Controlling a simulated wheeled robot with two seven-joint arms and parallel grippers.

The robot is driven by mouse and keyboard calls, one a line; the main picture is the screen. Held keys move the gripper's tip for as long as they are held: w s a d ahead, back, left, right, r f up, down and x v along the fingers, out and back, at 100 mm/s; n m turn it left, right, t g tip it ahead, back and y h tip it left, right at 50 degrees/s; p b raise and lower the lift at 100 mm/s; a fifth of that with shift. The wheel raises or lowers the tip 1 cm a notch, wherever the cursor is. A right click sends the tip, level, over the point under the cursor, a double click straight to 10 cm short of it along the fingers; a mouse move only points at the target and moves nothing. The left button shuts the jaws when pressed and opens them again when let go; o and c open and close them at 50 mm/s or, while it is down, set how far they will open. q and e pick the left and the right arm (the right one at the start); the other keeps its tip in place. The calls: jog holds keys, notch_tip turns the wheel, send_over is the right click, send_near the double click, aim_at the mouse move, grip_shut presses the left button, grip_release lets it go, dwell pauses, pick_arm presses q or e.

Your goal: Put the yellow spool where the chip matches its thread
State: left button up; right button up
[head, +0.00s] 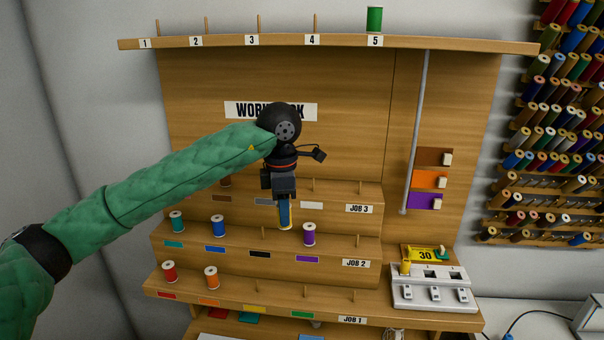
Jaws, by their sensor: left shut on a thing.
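My left gripper (285,216) comes in on the green arm and points down in front of the stepped rack, over the Job 2 row. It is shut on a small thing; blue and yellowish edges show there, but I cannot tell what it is. A small upright yellow piece, perhaps the yellow spool (405,267), stands at the white device on the right. The yellow chip (256,309) is on the front Job 1 step, between the orange chip (209,302) and the green chip (302,315). No spool stands behind the yellow chip. My right gripper is not in view.
Job 1 holds a red spool (169,271) and an orange spool (211,277). Job 2 holds teal (177,221), blue (218,226) and purple (309,233) spools. Bare pegs stand between. A green spool (374,18) is on the top shelf (330,42).

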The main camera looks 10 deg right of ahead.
pick_arm(q)
jog(key=shift+w+a+f+n, duration=0.35)
jog(key=shift+a+f, duration=0.9)
jog(key=shift+f, duration=0.7)
jog(key=shift+w+a+f+n, duration=0.3)
jog(key=shift+a+f, duration=0.95)
jog(key=shift+f, duration=0.75)
jog(key=shift+w+a+f+n, duration=0.35)
jog(key=shift+a+f, duration=0.9)
jog(key=shift+f, duration=0.7)
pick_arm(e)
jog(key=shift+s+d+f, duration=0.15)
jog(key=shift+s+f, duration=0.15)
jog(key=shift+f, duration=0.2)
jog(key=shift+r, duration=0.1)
